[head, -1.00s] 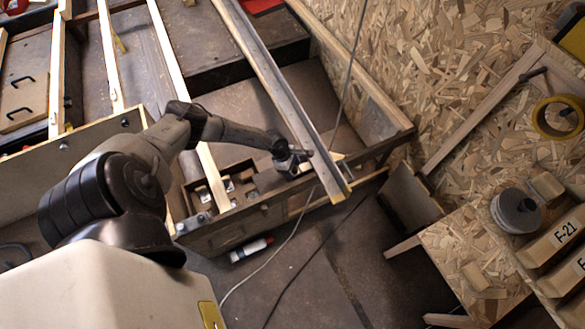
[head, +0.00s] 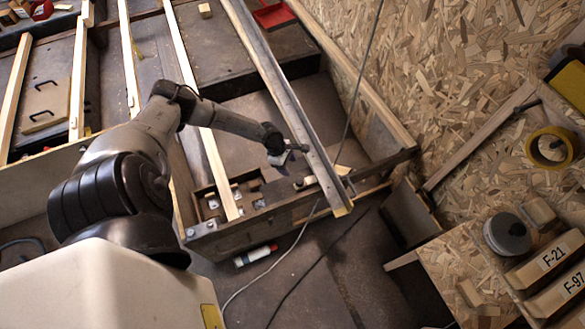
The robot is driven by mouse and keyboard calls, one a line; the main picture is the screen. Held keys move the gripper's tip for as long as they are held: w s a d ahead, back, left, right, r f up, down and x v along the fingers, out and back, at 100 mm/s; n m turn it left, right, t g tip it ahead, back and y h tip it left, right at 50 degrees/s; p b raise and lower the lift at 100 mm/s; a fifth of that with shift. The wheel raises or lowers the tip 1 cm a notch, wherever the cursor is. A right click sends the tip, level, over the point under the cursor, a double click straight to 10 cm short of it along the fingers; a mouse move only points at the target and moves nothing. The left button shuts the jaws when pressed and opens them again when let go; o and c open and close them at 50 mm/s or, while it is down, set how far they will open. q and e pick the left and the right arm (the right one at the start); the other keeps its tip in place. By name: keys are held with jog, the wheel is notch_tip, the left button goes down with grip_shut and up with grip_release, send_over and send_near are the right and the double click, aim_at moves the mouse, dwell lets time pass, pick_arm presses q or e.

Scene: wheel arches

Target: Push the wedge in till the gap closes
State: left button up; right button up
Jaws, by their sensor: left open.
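A long grey-topped beam (head: 280,88) runs down to the right and rests across the front wall of a wooden frame (head: 285,208). Small pale wooden pieces lie by its lower end: one (head: 342,170) to its right and one (head: 311,180) to its left. One of them may be the wedge; I cannot tell which, and any gap is too small to make out. My left gripper (head: 296,154) is open and empty, just left of the beam and above the pale pieces. My right gripper is not in view.
A bottle (head: 255,256) lies on the floor in front of the frame. At right stand a chipboard bench (head: 450,265), a grey tin (head: 507,235) and a yellow tape roll (head: 551,147).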

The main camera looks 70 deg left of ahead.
pick_arm(q)
jog(key=shift+p+v, duration=0.3)
jog(key=shift+v, duration=0.85)
jog(key=shift+d, duration=0.1)
